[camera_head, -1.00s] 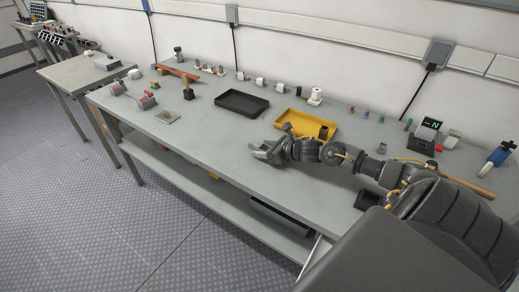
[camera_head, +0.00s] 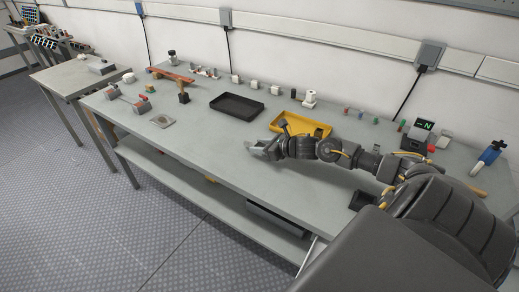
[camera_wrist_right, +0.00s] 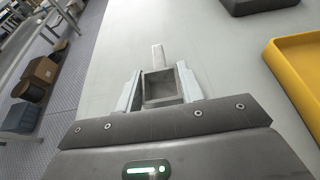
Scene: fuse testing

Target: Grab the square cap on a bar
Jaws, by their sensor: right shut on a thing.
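The square cap on a bar (camera_wrist_right: 161,88) shows in the right wrist view as a hollow grey square frame with a pale flat bar (camera_wrist_right: 158,57) pointing away from me. My right gripper (camera_wrist_right: 161,93) is shut on it, with one finger on each side of the square part. In the head view my right gripper (camera_head: 259,150) hangs over the table near its front edge, left of the yellow tray. The held part is too small there to make out clearly. My left gripper is in neither view.
A yellow tray (camera_head: 275,124) is just behind my right arm. A black tray (camera_head: 216,105) lies further left. A small square plate (camera_head: 162,121) is on the grey table (camera_head: 205,150). Several small parts line the back.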

